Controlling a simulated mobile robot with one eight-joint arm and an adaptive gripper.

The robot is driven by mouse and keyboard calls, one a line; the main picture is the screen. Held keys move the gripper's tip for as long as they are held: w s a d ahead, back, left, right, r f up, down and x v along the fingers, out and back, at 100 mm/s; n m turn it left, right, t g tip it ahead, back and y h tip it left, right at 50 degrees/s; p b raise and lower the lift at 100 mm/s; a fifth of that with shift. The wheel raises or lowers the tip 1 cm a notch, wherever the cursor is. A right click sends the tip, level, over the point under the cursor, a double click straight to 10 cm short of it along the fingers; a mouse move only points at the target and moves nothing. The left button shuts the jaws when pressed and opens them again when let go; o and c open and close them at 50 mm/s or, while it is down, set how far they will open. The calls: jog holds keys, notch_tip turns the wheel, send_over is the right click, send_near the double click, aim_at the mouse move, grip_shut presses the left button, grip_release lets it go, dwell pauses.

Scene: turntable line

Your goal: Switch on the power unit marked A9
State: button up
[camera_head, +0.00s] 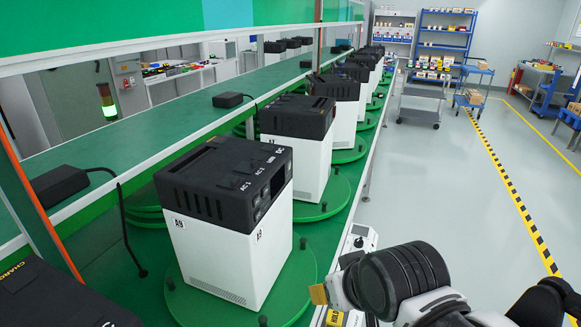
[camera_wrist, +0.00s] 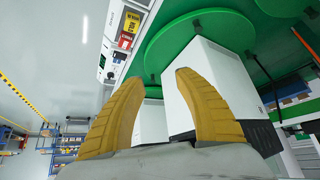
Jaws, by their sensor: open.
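The power unit marked A9 (camera_head: 235,255) is a white box with a black top, standing upright on a round green turntable (camera_head: 300,285) in the head view. A9 shows on its left face; a tag on its right face is too small to read. The black top carries the words AC 1, AC 2, USB and DC above a dark panel with small controls. My gripper (camera_head: 318,294) is right of the unit, low and apart from it. In the wrist view my gripper (camera_wrist: 158,78) has its yellow fingers spread and empty, with a white unit (camera_wrist: 215,85) behind them.
More units (camera_head: 300,150) stand on turntables in a row behind. A black unit (camera_head: 50,300) is at the lower left. Black adapters with cables lie on the green shelf (camera_head: 200,130). A grey panel (camera_head: 357,243) is on the line's edge.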

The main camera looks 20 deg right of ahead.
grip_shut()
dwell(1.2)
